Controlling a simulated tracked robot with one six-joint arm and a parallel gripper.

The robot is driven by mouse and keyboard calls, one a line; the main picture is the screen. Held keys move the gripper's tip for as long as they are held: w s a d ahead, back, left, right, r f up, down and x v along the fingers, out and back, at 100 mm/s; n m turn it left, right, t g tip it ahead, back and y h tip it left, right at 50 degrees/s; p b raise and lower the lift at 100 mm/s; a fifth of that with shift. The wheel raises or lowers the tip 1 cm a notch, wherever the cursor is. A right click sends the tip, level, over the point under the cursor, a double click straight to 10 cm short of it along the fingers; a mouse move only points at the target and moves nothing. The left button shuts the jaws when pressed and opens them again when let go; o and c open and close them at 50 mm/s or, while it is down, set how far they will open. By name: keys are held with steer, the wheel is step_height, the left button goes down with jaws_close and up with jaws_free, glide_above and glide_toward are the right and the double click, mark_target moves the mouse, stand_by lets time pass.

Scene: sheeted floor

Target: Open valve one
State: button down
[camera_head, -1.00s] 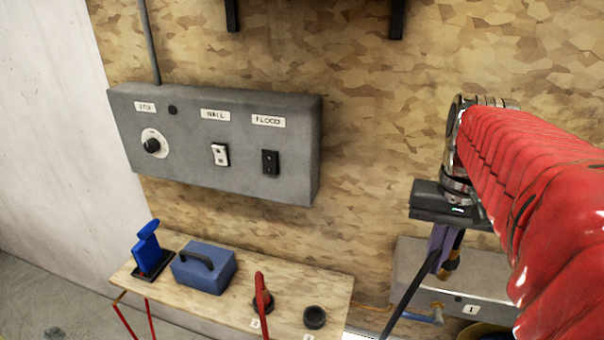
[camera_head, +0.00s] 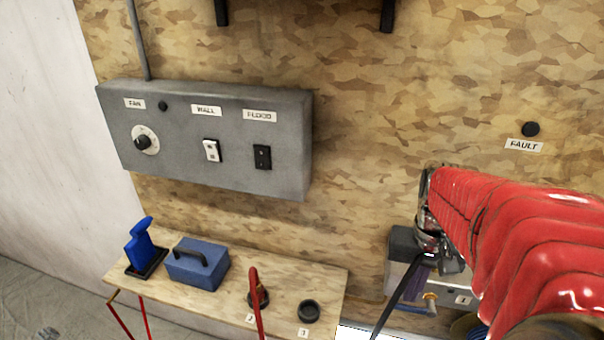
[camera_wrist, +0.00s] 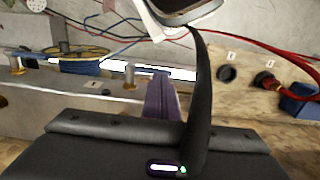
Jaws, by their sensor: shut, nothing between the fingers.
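A grey box with a white label 1 (camera_head: 463,299) is at the lower right of the head view. A blue lever (camera_head: 412,309) and a brass fitting (camera_head: 430,300) are at its front. The label 1 (camera_wrist: 92,85) also shows in the wrist view, near brass posts (camera_wrist: 128,75) and a blue part (camera_wrist: 75,67). My gripper (camera_head: 418,286), with purple fingers, hangs in front of the box's left part and hides some of it. In the wrist view my gripper (camera_wrist: 161,82) is shut and empty, with its tips close to the right brass post. I cannot tell whether they touch.
A grey switch box (camera_head: 205,140) is on the wall. A coiled reel (camera_wrist: 80,52) is behind the valve.

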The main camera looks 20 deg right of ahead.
steer(key=shift+f, duration=1.35)
steer(key=shift+d, duration=0.3)
steer(key=shift+a, duration=0.3)
